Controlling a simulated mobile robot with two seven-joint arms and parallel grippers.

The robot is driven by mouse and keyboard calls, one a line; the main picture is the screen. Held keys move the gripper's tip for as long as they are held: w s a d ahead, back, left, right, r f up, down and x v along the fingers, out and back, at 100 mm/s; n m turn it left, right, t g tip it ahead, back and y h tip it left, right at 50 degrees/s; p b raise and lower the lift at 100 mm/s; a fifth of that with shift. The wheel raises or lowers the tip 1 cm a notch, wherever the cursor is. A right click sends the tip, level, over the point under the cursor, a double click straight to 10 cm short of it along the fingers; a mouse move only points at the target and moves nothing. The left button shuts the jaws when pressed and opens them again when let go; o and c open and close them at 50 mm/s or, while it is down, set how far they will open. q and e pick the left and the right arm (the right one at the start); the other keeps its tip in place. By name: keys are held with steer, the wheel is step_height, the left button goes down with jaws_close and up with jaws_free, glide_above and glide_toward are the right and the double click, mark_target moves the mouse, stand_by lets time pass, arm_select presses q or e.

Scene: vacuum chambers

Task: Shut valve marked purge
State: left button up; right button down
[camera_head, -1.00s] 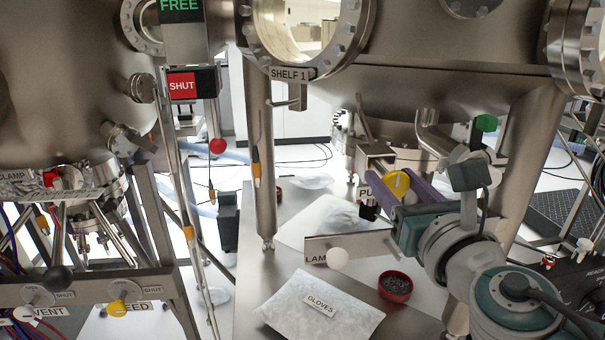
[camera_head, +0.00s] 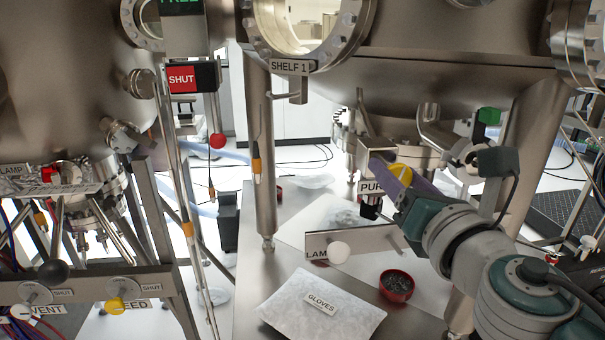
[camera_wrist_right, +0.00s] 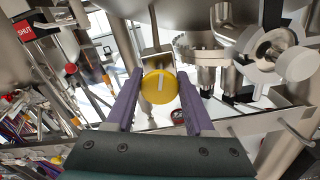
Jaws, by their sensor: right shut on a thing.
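In the right wrist view the knob (camera_wrist_right: 160,86) sits between the fingertips of the gripper (camera_wrist_right: 160,92), with a pale pointer line running nearly upright, tilted slightly right. My left gripper is not in view.
A white knob (camera_head: 340,252) on a partly hidden "LAM" plate sits just below left of the gripper. A red bowl (camera_head: 397,285) and a gloves bag (camera_head: 322,306) lie on the table. The steel chamber (camera_head: 450,85) hangs above; a chamber leg (camera_head: 520,160) stands right.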

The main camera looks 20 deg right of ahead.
steer(key=m+b, duration=0.1)
steer(key=m, duration=0.2)
steer(key=shift+f+m, duration=0.1)
steer(key=shift+m, duration=0.3)
steer(key=m+b, duration=0.1)
steer(key=m, duration=0.2)
steer(key=shift+d+m, duration=0.1)
steer(key=shift+m, duration=0.2)
steer(key=m+b, duration=0.1)
steer(key=m, duration=0.3)
steer(key=shift+m, duration=1.3)
steer(key=shift+c, duration=1.3)
jaws_free()
steer(key=shift+f, duration=0.1)
steer(key=shift+s, duration=0.15)
